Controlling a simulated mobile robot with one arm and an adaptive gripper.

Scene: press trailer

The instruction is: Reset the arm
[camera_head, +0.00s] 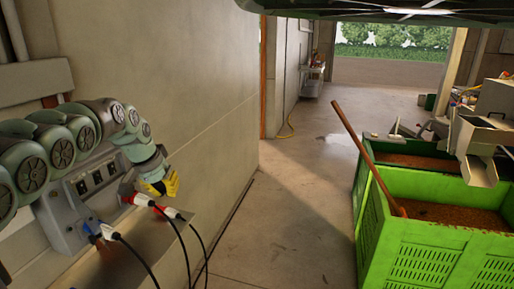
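My arm (62,145) reaches in from the left edge, along the wall, in the head view. My gripper (168,186), with yellow at its end, hangs at the arm's tip. It is just above and beside a red and white plug (140,199) on a ledge. I cannot tell whether it touches the plug, and its fingers are too small and turned to show open or shut. A grey socket panel (82,195) is behind and below the arm.
More plugs with black cables (110,233) lie on the metal ledge (150,250). A concrete wall (190,80) stands close behind the arm. Green crates (425,215) with brown contents and a wooden handle (365,155) stand at the right. The floor (290,235) between is clear.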

